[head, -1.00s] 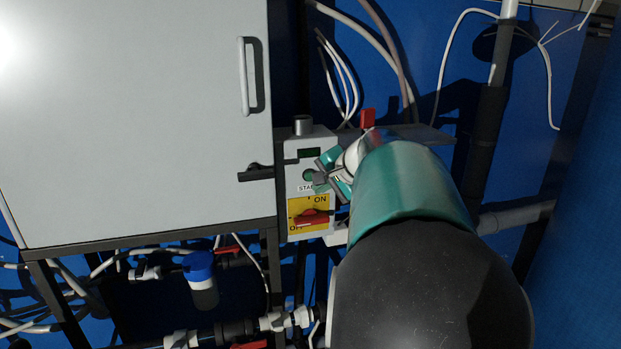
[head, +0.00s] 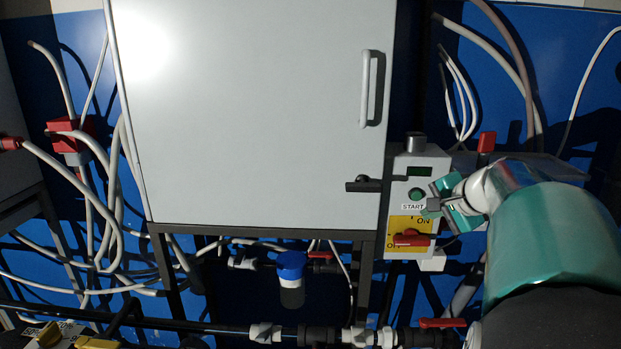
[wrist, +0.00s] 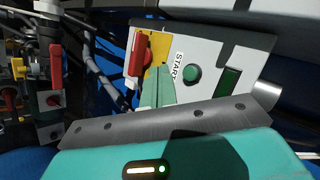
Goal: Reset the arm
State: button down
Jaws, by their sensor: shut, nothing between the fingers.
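My gripper (head: 433,207) is shut and empty. In the head view it is just right of the START label on a grey control box (head: 439,163). In the wrist view the closed green fingers of my gripper (wrist: 157,88) point at the box's face, beside the START label. The green START button (head: 417,195) is uncovered and also shows in the wrist view (wrist: 193,74). The red rotary switch (head: 412,239) on its yellow ON/OFF plate sits below the button. The fingers overlap part of the plate in the wrist view; contact cannot be told.
A large white cabinet (head: 250,120) with a handle (head: 370,88) stands left of the box. Pipes with a blue-capped filter (head: 291,275) and a red valve handle (head: 442,323) run below. Loose cables (head: 95,200) hang at the left. A red part (head: 487,142) stands right of the box.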

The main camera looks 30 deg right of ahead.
jog(key=s+a+f+n+g+y, duration=0.15)
jog(key=a+n, duration=0.25)
jog(key=a, duration=0.7)
jog(key=a+f+n+g+y, duration=0.15)
jog(key=a+n, duration=0.25)
jog(key=a, duration=0.8)
jog(key=s+a+f+n+h, duration=0.1)
jog(key=s+a+f+n, duration=0.3)
jog(key=s+a, duration=0.1)
jog(key=s+a+f+n+g+h, duration=0.1)
jog(key=s+a+f+n, duration=0.2)
jog(key=s+a, duration=0.3)
jog(key=shift+a+f+n, duration=0.35)
jog(key=shift+a+n, duration=0.55)
jog(key=shift+a, duration=0.2)
jog(key=shift+s, duration=0.1)
